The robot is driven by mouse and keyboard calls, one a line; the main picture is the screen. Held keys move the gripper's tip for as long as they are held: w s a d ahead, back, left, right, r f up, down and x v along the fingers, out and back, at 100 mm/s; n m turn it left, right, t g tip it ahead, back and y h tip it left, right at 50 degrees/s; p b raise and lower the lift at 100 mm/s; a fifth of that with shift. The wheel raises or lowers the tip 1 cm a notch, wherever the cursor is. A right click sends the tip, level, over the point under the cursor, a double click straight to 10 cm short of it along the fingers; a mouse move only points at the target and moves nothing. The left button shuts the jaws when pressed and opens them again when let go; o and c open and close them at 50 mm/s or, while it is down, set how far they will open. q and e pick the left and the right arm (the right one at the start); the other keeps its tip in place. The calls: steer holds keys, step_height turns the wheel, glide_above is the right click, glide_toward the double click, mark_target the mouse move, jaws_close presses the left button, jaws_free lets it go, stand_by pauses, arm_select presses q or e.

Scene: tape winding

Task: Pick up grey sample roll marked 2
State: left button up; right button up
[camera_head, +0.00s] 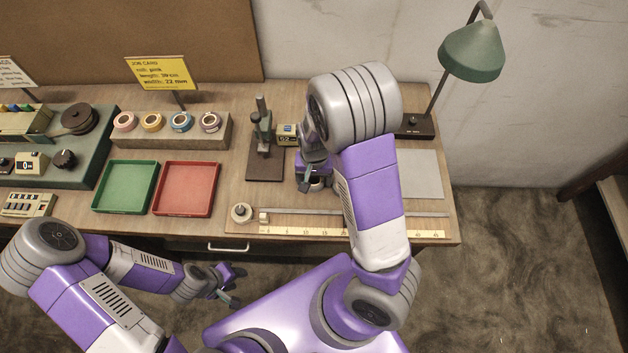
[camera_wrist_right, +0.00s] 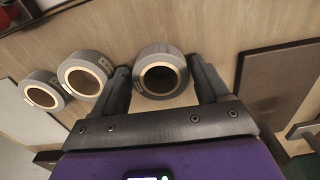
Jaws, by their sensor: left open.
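Three grey rolls with cream inner rings stand in a row in the right wrist view: a left one (camera_wrist_right: 42,91), a middle one (camera_wrist_right: 85,77) and one (camera_wrist_right: 163,74) between my right fingers. Small marks show on the left and middle rolls, but I cannot read which is marked 2. My right gripper (camera_wrist_right: 160,78) is open, with one finger on each side of the third roll; I cannot tell if they touch it. In the head view my right gripper (camera_head: 312,181) is low over the table and the arm hides most rolls. My left gripper (camera_head: 233,285) is open and empty before the table.
Green (camera_head: 125,160) and red (camera_head: 187,163) trays lie further left. A lamp (camera_head: 470,50) stands at right.

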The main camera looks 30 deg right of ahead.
steer(key=c, duration=0.7)
